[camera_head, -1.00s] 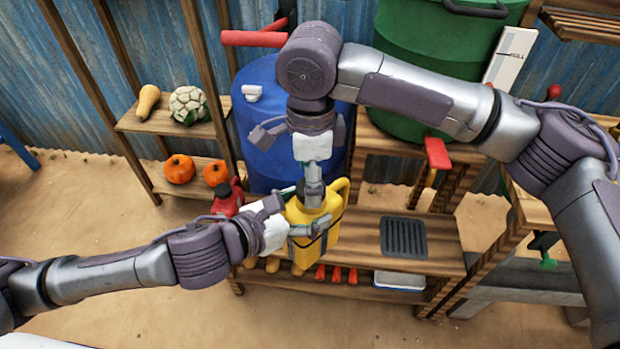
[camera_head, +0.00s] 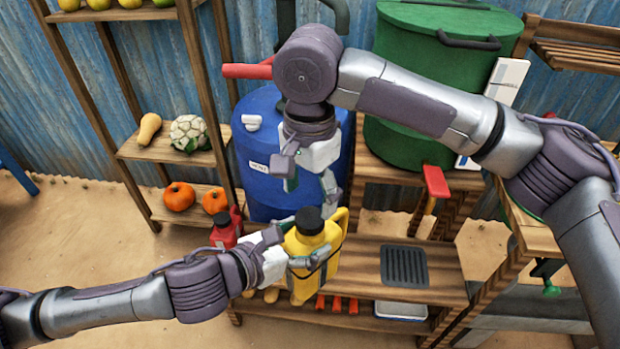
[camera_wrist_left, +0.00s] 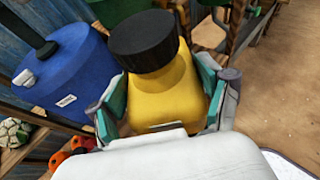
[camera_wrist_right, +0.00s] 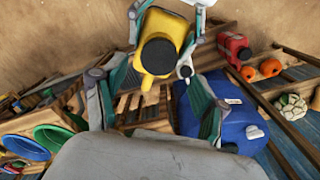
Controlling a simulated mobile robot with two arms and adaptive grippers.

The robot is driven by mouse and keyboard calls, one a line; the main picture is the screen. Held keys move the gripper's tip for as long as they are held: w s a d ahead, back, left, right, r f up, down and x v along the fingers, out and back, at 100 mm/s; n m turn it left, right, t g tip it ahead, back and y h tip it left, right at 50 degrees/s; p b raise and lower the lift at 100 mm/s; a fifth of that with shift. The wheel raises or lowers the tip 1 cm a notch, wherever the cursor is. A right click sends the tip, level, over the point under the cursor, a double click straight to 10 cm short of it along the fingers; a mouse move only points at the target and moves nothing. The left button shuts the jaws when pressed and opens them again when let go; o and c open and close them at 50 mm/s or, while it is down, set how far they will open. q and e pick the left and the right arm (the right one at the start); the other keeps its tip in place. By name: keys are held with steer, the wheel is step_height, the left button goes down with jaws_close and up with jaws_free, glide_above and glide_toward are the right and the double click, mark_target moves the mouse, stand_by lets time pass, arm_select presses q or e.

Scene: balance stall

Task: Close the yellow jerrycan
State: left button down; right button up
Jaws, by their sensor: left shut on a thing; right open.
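The yellow jerrycan (camera_head: 312,244) stands upright on the wooden bench in the head view, with a black cap (camera_head: 309,221) on its neck. My left gripper (camera_head: 313,266) is shut on the jerrycan's body, one finger on each side, as the left wrist view (camera_wrist_left: 165,105) shows. The black cap (camera_wrist_left: 143,41) sits on the jerrycan's mouth there; I cannot tell how tight it is. My right gripper (camera_head: 312,187) is open and empty, above and behind the cap, apart from it. The right wrist view shows the cap (camera_wrist_right: 158,54) beyond the spread fingers.
A blue barrel (camera_head: 258,185) stands behind the jerrycan, close to my right gripper. A red jerrycan (camera_head: 226,230) is to the left. The bench (camera_head: 360,260) has a dark grate (camera_head: 404,265) and free room at right. A green barrel (camera_head: 400,140) stands at the back.

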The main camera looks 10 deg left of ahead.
mark_target(310, 217)
steer(key=n, duration=0.5)
steer(key=shift+r, duration=0.15)
steer(key=n, duration=0.3)
steer(key=shift+r, duration=0.1)
steer(key=n, duration=0.5)
steer(key=shift+r, duration=0.1)
steer(key=n, duration=0.2)
steer(key=shift+r+n, duration=0.1)
steer(key=shift+n, duration=0.3)
steer(key=n, duration=0.4)
steer(key=shift+r+n, duration=0.15)
steer(key=shift+n, duration=0.25)
steer(key=n, duration=0.7)
steer(key=shift+r+n, duration=0.2)
steer(key=shift+n, duration=0.1)
steer(key=n, duration=0.5)
steer(key=shift+r, duration=0.15)
steer(key=n, duration=0.5)
steer(key=shift+r, duration=0.15)
steer(key=n, duration=0.4)
steer(key=shift+r+n, duration=0.1)
steer(key=shift+n, duration=0.2)
steer(key=n, duration=0.5)
steer(key=shift+r, duration=0.15)
steer(key=shift+f, duration=4.05)
